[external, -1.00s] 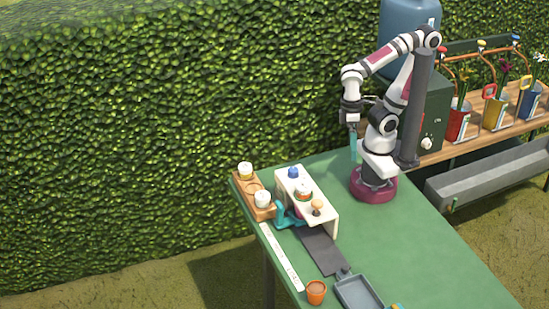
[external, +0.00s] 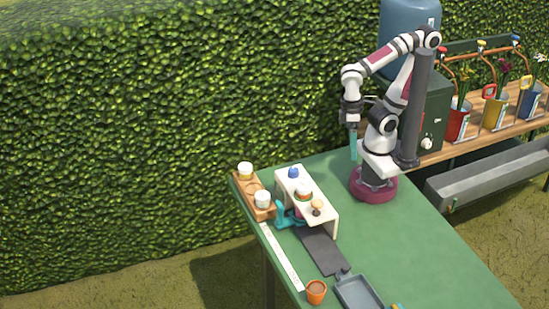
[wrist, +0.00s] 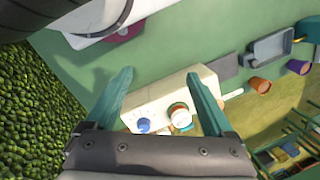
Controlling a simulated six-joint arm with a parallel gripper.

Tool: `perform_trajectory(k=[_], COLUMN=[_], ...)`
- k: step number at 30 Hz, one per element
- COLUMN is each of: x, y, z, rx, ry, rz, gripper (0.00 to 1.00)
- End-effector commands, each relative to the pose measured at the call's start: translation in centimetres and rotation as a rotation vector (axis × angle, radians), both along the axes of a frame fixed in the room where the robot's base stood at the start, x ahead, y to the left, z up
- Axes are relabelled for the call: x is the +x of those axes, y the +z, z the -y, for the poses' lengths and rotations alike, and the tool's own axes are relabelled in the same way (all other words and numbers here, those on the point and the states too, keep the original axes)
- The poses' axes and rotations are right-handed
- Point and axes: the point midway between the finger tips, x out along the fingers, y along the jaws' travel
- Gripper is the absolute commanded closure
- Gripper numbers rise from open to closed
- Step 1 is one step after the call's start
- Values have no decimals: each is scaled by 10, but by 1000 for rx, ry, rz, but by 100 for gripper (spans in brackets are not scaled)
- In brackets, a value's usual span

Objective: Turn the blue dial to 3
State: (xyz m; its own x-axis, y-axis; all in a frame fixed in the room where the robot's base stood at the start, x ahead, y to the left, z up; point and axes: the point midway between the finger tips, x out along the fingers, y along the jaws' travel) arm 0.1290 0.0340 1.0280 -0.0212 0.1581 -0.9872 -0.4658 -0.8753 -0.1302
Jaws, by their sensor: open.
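The blue dial (external: 293,172) is a small blue knob at the far-left end of a cream stand (external: 322,209) on the green table. In the wrist view the blue dial (wrist: 144,125) sits on the cream face with faint marks around it; its setting is too small to read. My gripper (external: 353,146) is raised well above the table, to the right of the stand, with its teal fingers pointing down. In the wrist view my gripper (wrist: 158,74) is open and empty, its fingers apart, and the dial is not between the fingertips.
A wooden holder (external: 252,198) with white-topped jars stands left of the cream stand. A white-topped jar (external: 303,191) and an orange-tan knob (external: 317,207) are at the stand. A terracotta pot (external: 316,291) and grey tray (external: 359,293) lie in front. The table's right side is clear.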

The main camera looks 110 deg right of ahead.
Motion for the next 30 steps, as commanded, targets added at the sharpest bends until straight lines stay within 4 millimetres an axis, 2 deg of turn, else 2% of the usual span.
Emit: perform_trajectory(k=[1,2,4,9,12,15,17,20,30], x=[0,3,21,101,135,153,156,155,154], y=[0,2,11,42,51,54,51,34,-65], z=[0,1,8,52,77,91,94,94,93], rx=[0,-2,-15,-82,-108,-120,-122,-119,-118], ry=[4,22,149,766,1062,1226,1262,1271,1268], rz=[1,4,26,100,114,116,117,114,113], gripper=[20,25,26,26,26,26,26,26,26])
